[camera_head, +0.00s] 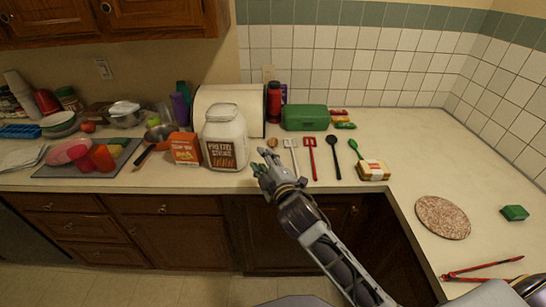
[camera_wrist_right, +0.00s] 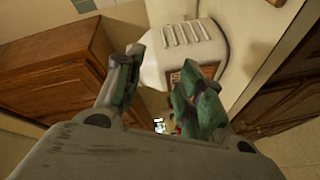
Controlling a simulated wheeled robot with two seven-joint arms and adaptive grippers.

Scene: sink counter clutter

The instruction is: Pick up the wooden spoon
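A small brown rounded end, likely the wooden spoon (camera_head: 272,142), shows in the head view just beyond my right gripper. The rest of it is hidden behind the gripper or cannot be made out. My right gripper (camera_head: 262,160) is at the counter's front edge, right of the white pretzel jar (camera_head: 226,137). In the wrist view its two fingers (camera_wrist_right: 162,62) are apart with nothing held between them. A white ribbed container (camera_wrist_right: 184,48) fills the view beyond them. I cannot make out the spoon there. My left gripper is not in view.
Right of the brown end lie a white turner (camera_head: 291,152), a red turner (camera_head: 310,150), a black spoon (camera_head: 333,152) and a green spoon (camera_head: 355,147). A green box (camera_head: 304,117) stands behind. An orange box (camera_head: 185,148) is left of the jar. The right counter has free room.

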